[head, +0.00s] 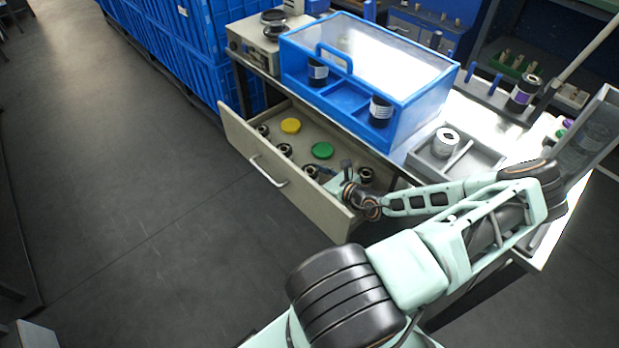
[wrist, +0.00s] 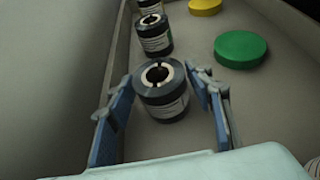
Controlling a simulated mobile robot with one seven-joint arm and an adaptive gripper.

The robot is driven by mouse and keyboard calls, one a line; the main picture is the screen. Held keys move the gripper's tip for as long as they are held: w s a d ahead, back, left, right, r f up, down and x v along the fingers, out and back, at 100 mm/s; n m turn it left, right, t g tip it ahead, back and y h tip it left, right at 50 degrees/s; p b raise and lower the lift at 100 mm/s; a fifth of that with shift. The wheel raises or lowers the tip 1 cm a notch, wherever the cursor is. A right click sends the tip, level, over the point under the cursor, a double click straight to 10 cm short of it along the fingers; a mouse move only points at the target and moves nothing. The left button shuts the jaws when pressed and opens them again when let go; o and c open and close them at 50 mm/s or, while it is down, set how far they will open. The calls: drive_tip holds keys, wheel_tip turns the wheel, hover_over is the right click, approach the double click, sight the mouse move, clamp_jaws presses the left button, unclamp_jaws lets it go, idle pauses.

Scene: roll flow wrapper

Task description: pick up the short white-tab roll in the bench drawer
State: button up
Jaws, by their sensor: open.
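The bench drawer (head: 232,128) is pulled open and holds several short dark rolls. In the wrist view, a short dark roll (wrist: 160,106) with a white core ring and a pale label stands upright between the fingers of my gripper (wrist: 163,108). My gripper is open, one blue finger on each side of this roll; I cannot tell if either finger touches it. I cannot make out a white tab for certain. Two more short rolls stand beyond it, a nearer one (wrist: 154,36) and a farther one (wrist: 150,6). In the head view, my gripper (head: 322,172) is inside the drawer, partly hidden by the wrist.
A green disc (head: 322,150) and a yellow disc (head: 290,126) lie in the drawer. A blue case (head: 300,72) with a clear lid stands on the bench above the drawer. A grey tray (head: 484,160) with a roll is right of it. The floor at left is clear.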

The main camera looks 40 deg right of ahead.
drive_tip(key=c, duration=1)
drive_tip(key=shift+c, duration=0.2)
